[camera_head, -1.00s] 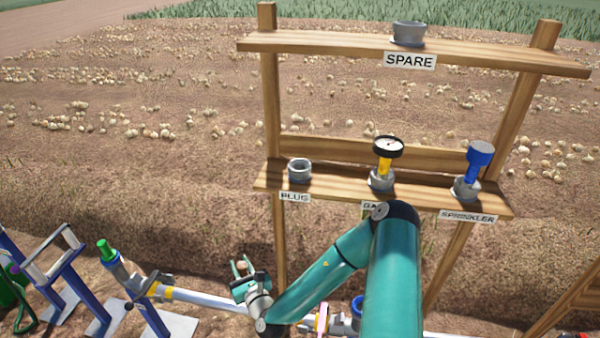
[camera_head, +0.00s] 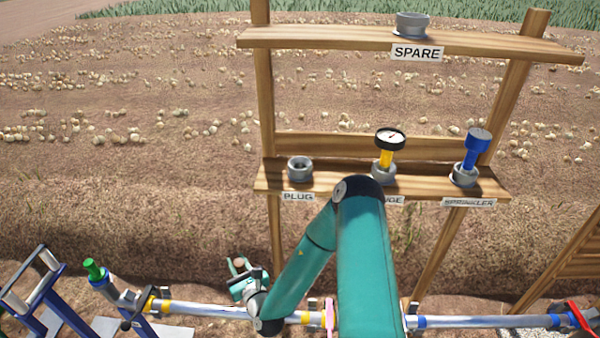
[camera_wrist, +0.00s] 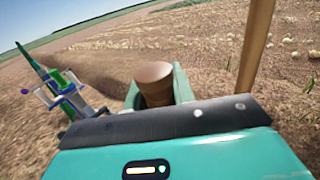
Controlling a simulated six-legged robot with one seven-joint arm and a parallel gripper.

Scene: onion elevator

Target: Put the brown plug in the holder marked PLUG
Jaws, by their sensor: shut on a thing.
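The brown plug (camera_wrist: 154,82) shows between the fingers of my gripper (camera_wrist: 157,88) in the wrist view. In the head view my gripper (camera_head: 240,267) is low, left of the rack's left post, near the pipe, with the plug's brown top (camera_head: 239,262) just visible in it. The PLUG holder (camera_head: 299,169) is a grey ring on the left of the lower shelf, empty, with the PLUG label (camera_head: 297,197) below it. My gripper is below and left of that holder, well apart from it.
The lower shelf (camera_head: 335,180) also bears a gauge (camera_head: 389,142) and a blue sprinkler (camera_head: 475,148) in their holders. The upper shelf holds an empty SPARE holder (camera_head: 412,25). A pipe (camera_head: 210,310) runs along the front. A blue frame (camera_head: 35,290) stands at left.

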